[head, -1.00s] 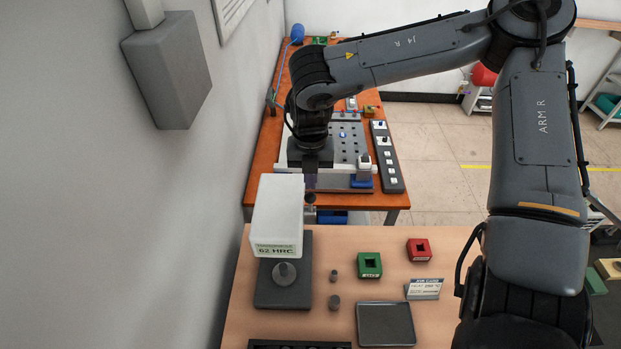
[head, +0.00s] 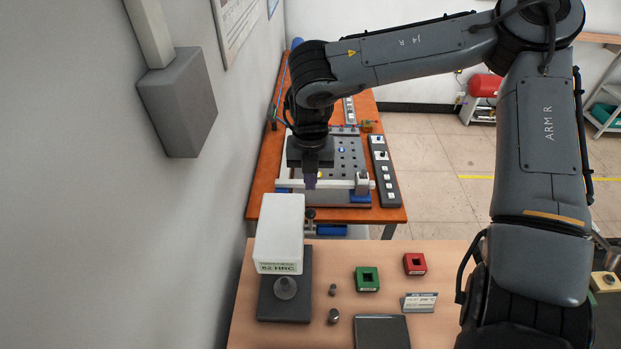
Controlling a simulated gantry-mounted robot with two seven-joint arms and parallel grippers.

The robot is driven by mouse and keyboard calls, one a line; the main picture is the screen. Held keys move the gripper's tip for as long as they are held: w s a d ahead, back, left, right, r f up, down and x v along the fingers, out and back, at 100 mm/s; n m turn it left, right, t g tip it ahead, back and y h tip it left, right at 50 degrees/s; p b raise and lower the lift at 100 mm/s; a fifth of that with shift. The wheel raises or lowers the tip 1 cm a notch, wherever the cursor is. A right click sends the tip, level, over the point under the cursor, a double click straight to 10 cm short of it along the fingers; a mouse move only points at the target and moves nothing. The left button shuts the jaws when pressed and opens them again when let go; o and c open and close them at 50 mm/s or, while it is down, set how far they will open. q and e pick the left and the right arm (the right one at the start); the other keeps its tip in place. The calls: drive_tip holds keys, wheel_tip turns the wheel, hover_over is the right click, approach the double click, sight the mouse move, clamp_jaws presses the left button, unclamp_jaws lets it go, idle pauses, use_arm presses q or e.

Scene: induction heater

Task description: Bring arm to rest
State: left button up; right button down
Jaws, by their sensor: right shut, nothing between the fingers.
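My right arm comes in from the right and arches over the front table in the head view. Its gripper (head: 310,180) points down, with the fingers together and nothing between them. It shows just above and behind the white hardness tester (head: 280,232), in front of the perforated plate (head: 349,155) on the orange table. The fingertips look clear of the tester top, though the exact gap is hard to tell. My left arm and gripper do not show.
A button strip (head: 386,170) lies on the orange table (head: 392,213). A grey wall box (head: 178,103) hangs at left.

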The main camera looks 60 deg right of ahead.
drive_tip(key=s+a+f+m+y+p, duration=0.1)
drive_tip(key=s+a+f+y, duration=0.3)
drive_tip(key=a+f, duration=0.35)
drive_tip(key=s+a+f+m+y+p, duration=0.1)
drive_tip(key=s+a+f+y+p, duration=0.1)
drive_tip(key=s+a+f+y, duration=0.5)
drive_tip(key=w+a+f+m+t+h+p, duration=0.1)
drive_tip(key=w+a+m+t+h, duration=0.1)
drive_tip(key=w+a+m+t, duration=0.45)
drive_tip(key=w+a+f+m+t+h+p, duration=0.1)
drive_tip(key=a+m+t, duration=0.2)
drive_tip(key=a, duration=0.6)
drive_tip(key=s+d+f+m+g+h, duration=0.3)
drive_tip(key=s+d+m+g+h, duration=0.3)
drive_tip(key=m, duration=0.3)
drive_tip(key=shift+s+d+f+m+h, duration=0.15)
drive_tip(key=shift+s+d+m+h, duration=0.2)
drive_tip(key=shift+s+d+h, duration=0.45)
